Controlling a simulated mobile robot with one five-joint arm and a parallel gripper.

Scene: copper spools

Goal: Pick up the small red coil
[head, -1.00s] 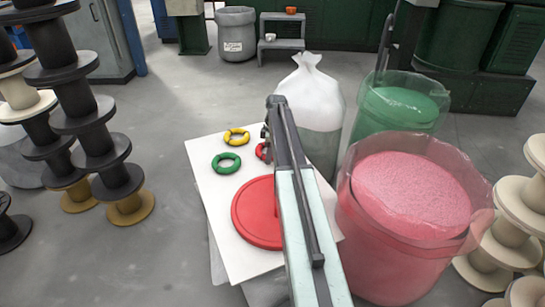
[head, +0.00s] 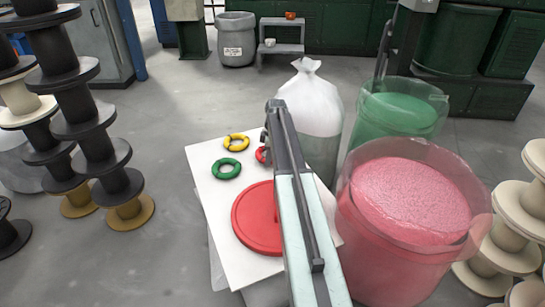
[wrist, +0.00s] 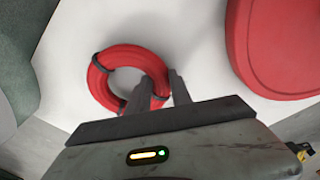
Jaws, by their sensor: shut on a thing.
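The small red coil (wrist: 104,68) lies on the white tabletop in the wrist view, a ring with dark ties. In the head view only its left edge (head: 260,155) shows; my arm hides the rest. My gripper (wrist: 160,88) is at the coil's near right side, one finger inside the ring and one outside, shut on the ring's tube. Whether the coil is lifted off the table cannot be told.
A yellow coil (head: 237,142) and a green coil (head: 227,168) lie on the white table (head: 209,190) to the left. A large red disc-shaped lid (head: 257,218) lies nearer. A pink-filled drum (head: 405,215), a green-filled drum (head: 400,113) and a white bag (head: 311,98) stand close on the right and behind.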

